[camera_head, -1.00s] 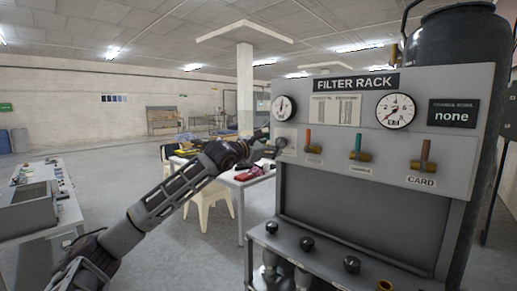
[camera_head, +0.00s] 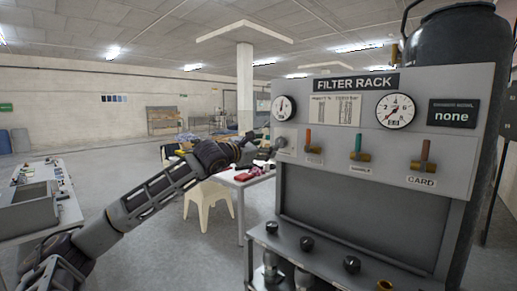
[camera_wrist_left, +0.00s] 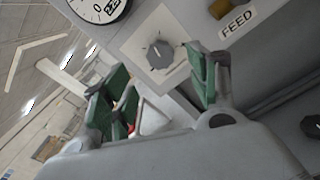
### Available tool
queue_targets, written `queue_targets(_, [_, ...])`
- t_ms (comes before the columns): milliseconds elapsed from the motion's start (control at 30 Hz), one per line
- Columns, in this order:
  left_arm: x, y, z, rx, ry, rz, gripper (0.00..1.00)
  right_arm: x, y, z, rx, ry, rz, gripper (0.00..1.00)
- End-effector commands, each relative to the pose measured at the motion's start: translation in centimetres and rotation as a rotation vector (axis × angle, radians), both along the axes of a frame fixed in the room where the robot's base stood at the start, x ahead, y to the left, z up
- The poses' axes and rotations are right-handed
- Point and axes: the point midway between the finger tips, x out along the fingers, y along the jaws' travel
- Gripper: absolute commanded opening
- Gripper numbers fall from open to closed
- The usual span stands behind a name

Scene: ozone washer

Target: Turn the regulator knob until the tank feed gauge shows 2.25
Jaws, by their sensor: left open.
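The grey regulator knob (camera_head: 282,142) sits at the left of the filter rack panel, below a round white gauge (camera_head: 284,108). In the left wrist view the knob (camera_wrist_left: 157,54) shows on a pale square plate, with part of the gauge (camera_wrist_left: 98,6) above left. I cannot read the needle or tell the gauge's name. My left gripper (camera_wrist_left: 158,66) is open and empty; its green-padded fingers appear on either side of the knob, which seems ahead of the tips. In the head view the left gripper (camera_head: 266,152) is small, beside the knob. My right gripper is out of view.
A second gauge (camera_head: 395,110), a sign reading "none" (camera_head: 453,113) and several coloured valve levers are on the panel (camera_head: 340,180). A shelf with black knobs (camera_head: 307,243) juts out below. A white table (camera_head: 238,180) stands behind my left arm.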

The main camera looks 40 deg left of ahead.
Motion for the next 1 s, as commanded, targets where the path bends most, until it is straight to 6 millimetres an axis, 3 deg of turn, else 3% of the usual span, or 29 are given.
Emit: queue_targets(1000, [-2.3,0.2,-0.2,-0.002,0.003,-0.001,0.6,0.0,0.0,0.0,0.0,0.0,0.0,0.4])
